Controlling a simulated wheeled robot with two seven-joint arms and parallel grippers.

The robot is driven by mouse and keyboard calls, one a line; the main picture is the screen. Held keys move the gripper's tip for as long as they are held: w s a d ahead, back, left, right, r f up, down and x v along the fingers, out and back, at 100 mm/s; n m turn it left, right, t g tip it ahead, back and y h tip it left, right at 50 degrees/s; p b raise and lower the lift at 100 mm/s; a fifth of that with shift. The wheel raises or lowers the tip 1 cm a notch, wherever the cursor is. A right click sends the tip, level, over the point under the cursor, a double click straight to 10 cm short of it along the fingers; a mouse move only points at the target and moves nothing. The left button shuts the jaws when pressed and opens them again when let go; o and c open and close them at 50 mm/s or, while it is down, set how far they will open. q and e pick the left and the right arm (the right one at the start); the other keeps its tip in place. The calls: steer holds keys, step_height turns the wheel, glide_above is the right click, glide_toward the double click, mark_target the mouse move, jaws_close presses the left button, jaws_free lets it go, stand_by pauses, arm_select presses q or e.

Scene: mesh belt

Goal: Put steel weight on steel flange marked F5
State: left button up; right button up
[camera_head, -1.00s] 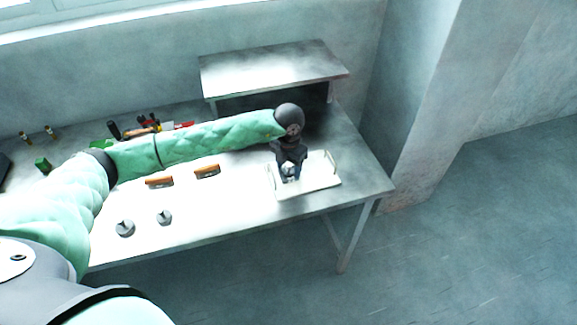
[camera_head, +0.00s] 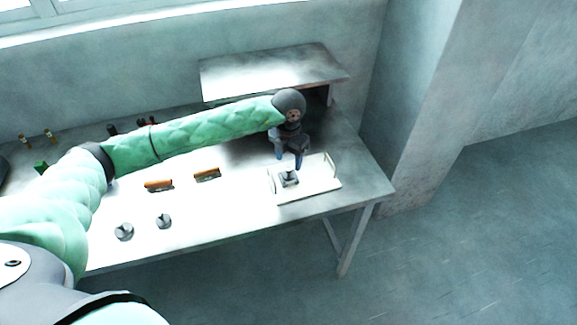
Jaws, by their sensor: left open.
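A small grey steel piece (camera_head: 289,178), which looks like the weight on a flat dark flange, sits on the white tray (camera_head: 322,186) at the right end of the table. The F5 mark is too small to read. My left gripper (camera_head: 288,164) is open and empty, just above the grey piece, its fingers pointing down. Two more grey steel pieces with knobs stand at the table's front left, one at the left (camera_head: 124,232) and one to its right (camera_head: 164,221). My right gripper is not in view.
Two orange-handled tools (camera_head: 158,185) lie mid-table. A raised metal shelf (camera_head: 270,72) stands at the back. Small bottles and dark tools are at the back left, partly behind my arm. The table's front middle is clear.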

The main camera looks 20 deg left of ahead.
mark_target(288, 169)
arm_select(q)
step_height(288, 169, up, 8)
steer(key=b, duration=0.2)
steer(key=shift+f+b, duration=0.2)
steer(key=shift+b, duration=0.1)
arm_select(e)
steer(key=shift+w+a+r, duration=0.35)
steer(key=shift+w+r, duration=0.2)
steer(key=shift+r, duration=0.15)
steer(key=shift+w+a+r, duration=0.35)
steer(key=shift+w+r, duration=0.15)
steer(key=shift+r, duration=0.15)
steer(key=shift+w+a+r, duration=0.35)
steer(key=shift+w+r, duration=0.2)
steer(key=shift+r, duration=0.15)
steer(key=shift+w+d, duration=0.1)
